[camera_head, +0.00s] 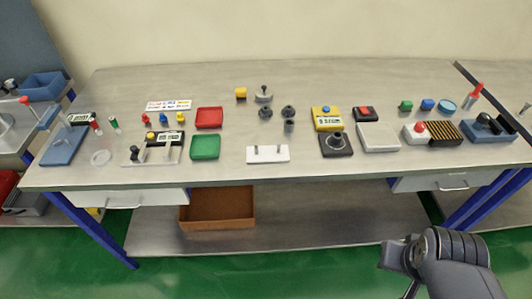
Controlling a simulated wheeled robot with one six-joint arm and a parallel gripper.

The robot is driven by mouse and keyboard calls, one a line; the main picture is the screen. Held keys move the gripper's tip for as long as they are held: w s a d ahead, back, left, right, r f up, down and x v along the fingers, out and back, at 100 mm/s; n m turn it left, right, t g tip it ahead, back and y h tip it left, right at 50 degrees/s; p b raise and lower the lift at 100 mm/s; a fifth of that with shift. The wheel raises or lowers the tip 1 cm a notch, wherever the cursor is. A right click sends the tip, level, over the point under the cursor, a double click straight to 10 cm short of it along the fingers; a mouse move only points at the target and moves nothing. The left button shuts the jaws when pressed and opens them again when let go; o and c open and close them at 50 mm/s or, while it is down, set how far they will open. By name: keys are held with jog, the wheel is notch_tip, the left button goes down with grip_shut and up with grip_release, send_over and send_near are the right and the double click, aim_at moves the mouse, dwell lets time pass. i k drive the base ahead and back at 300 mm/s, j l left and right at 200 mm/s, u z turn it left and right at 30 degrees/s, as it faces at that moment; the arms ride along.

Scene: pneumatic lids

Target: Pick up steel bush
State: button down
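Small grey and dark metal parts stand near the middle of the workbench. One is a silvery, wide round part with a knob on top (263,95). In front of it are a dark round part (265,113), a similar dark part (289,110) and another small dark part (289,126). They are too small to tell which is the steel bush. A dark square block with a round ring-like piece on it (336,143) stands to their right. My dark arm shows at the bottom right, in front of and apart from the bench. My gripper's fingers cannot be made out there.
A brown bin (217,210) sits on the lower shelf. The bench's back strip is mostly clear.

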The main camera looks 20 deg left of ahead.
aim_at(337, 136)
jog(key=i+j+z, duration=0.35)
jog(key=i+j, duration=0.35)
jog(key=j, duration=0.1)
